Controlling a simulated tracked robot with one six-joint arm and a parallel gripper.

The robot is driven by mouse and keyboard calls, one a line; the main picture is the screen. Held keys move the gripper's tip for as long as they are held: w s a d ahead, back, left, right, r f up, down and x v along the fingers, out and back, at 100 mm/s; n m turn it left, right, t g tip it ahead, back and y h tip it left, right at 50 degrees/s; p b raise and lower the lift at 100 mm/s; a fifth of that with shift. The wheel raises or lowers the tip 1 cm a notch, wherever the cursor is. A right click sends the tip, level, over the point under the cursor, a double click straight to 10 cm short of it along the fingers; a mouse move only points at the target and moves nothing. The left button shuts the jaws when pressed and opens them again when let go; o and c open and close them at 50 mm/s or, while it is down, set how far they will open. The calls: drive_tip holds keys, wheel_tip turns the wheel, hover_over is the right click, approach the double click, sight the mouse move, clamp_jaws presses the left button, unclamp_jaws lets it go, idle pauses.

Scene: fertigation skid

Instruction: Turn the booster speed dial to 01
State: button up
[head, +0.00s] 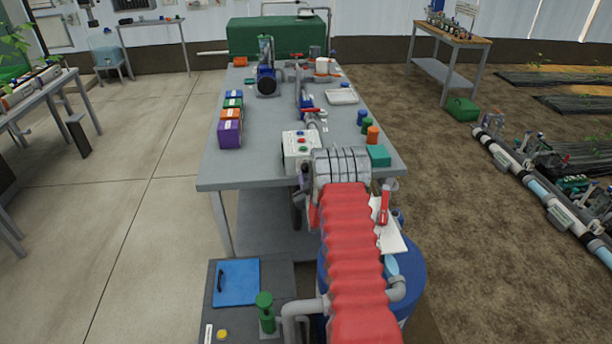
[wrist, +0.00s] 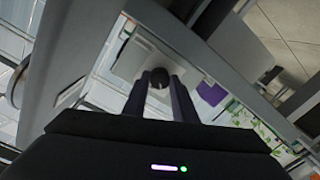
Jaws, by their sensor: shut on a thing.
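The booster speed dial (wrist: 158,77) shows in the wrist view as a dark round knob on a pale plate (wrist: 128,66). My gripper (wrist: 159,83) has one finger on each side of the knob and is shut on it. The dial's number marks and pointer cannot be read here. In the head view my red-sleeved arm reaches to the table's front edge, and its grey wrist hides the dial and most of my gripper.
A white box with coloured buttons (head: 300,145) stands at the front of the grey table (head: 262,175), beside my wrist. Coloured containers (head: 230,133) stand at the table's left. A blue barrel (head: 413,265) is below my arm.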

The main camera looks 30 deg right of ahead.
drive_tip(key=shift+w+a+r+n, duration=0.1)
drive_tip(key=shift+a+n, duration=0.05)
drive_tip(key=shift+n, duration=0.85)
drive_tip(key=shift+w+a+n, duration=0.1)
drive_tip(key=shift+n, duration=0.9)
drive_tip(key=o, duration=1)
drive_tip(key=shift+d, duration=0.1)
drive_tip(key=shift+o, duration=0.2)
drive_tip(key=shift+s, duration=0.1)
drive_tip(key=shift+s, duration=0.15)
drive_tip(key=shift+s, duration=0.25)
drive_tip(key=v, duration=1.3)
